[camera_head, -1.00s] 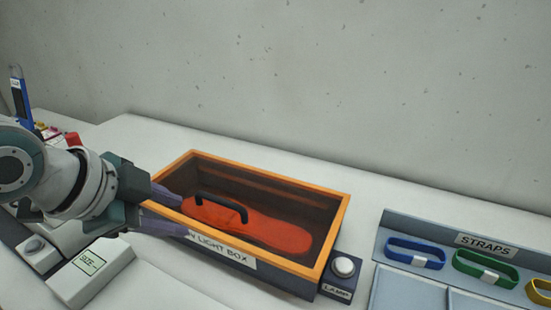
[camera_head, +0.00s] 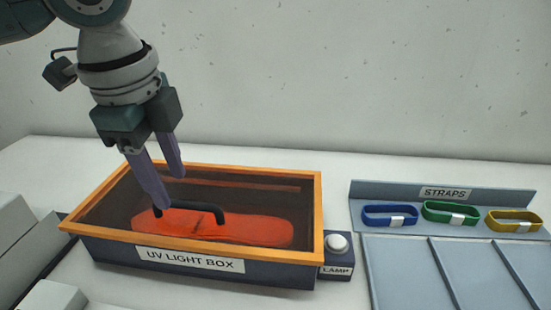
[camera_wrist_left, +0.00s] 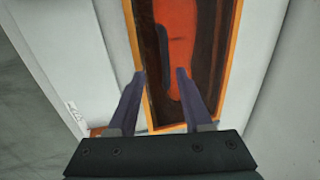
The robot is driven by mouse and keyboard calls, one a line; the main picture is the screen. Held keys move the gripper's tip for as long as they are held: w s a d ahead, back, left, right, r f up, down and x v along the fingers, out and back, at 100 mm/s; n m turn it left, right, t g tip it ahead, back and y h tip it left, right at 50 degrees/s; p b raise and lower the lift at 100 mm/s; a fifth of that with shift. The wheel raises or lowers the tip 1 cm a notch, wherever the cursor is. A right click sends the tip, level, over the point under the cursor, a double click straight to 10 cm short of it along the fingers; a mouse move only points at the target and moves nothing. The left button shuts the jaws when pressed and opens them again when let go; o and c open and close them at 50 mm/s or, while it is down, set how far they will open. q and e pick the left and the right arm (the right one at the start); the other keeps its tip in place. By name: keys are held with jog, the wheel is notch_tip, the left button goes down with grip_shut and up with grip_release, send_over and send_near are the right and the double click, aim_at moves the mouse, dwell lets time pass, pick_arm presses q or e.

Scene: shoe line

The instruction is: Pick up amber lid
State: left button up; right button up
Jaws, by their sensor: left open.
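The amber lid (camera_head: 318,215) has an orange rim, a see-through dark amber panel and a black bar handle (camera_head: 203,208). It sits on the dark UV light box (camera_head: 110,250). A red-orange shoe-shaped piece (camera_head: 265,231) shows through the panel. My left gripper (camera_head: 172,191) is open and points down over the lid, its fingertips close to the handle's left end. I cannot tell whether they touch it. In the left wrist view the spread fingers (camera_wrist_left: 160,72) are over the panel near one short rim, with the dark handle between them. My right gripper is not in view.
A lamp button block (camera_head: 337,255) adjoins the box's right side. Further right is a grey straps tray (camera_head: 395,275) with blue, green and yellow straps. Pale blocks (camera_head: 20,245) stand at the left. The white table behind the box is clear, with a concrete wall beyond.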

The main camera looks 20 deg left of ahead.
aim_at(185, 203)
pick_arm(q)
jog(key=f, duration=0.2)
jog(key=w+f, duration=0.2)
jog(key=f, duration=0.1)
jog(key=shift+f, duration=0.3)
jog(key=shift+c, duration=0.3)
grip_shut()
dwell(0.8)
